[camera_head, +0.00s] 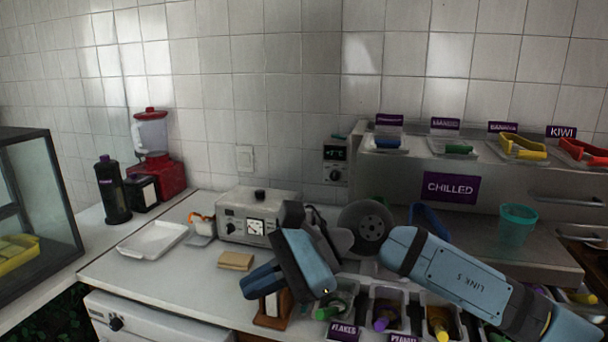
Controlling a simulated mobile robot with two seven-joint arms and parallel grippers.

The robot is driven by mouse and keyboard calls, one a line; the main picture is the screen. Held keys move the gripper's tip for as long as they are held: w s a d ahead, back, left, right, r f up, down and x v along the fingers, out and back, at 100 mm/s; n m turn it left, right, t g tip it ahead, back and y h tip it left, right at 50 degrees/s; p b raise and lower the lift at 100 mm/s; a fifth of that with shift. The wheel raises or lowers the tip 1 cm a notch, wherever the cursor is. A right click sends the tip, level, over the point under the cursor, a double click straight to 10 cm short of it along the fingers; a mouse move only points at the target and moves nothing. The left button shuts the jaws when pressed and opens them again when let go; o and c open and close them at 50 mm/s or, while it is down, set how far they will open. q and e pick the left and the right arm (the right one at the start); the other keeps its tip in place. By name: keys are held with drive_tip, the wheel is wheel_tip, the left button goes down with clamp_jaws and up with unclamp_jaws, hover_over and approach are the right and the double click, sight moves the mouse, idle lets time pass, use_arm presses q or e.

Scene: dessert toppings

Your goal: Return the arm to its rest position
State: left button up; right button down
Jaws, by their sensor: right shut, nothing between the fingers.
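My right arm reaches in from the lower right, with light blue and dark links. It bends at a round grey joint over the counter, and its hand is at the lower middle. My right gripper (260,281) is shut and empty, above the counter beside a small wooden holder with a white front (272,306). Its fingertips are hard to make out against its dark body. My left gripper is not in view.
A toaster-like white appliance (245,216) stands behind the hand. A white tray (153,238) and tan block (235,261) lie left. A red blender (152,150) stands farther back. Topping bins (388,292) and a steel chilled shelf (520,235) with a teal cup (517,222) are right.

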drive_tip(key=w+d+f+n+t+h, duration=0.1)
drive_tip(key=d+f+n+t, duration=0.6)
drive_tip(key=f+n+t, duration=0.5)
drive_tip(key=w+d+f+n+t+h, duration=0.1)
drive_tip(key=w+d+f+n+t, duration=0.1)
drive_tip(key=d+f+n+t, duration=0.85)
drive_tip(key=s+d+f+m+g+h, duration=0.4)
drive_tip(key=s+f+m, duration=0.2)
drive_tip(key=s+f, duration=0.4)
drive_tip(key=s+d+f+m+g+h, duration=0.35)
drive_tip(key=s+f+m+g, duration=0.35)
drive_tip(key=f, duration=0.5)
use_arm(q)
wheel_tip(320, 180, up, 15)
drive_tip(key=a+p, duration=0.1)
drive_tip(key=p, duration=1.6)
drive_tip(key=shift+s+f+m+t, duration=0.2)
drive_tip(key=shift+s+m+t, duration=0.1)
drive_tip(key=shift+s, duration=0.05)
use_arm(e)
wheel_tip(320, 180, up, 15)
drive_tip(key=s+n+t, duration=0.1)
drive_tip(key=n+t, duration=0.1)
drive_tip(key=t, duration=0.1)
drive_tip(key=shift+d+r, duration=0.2)
drive_tip(key=shift+d, duration=0.15)
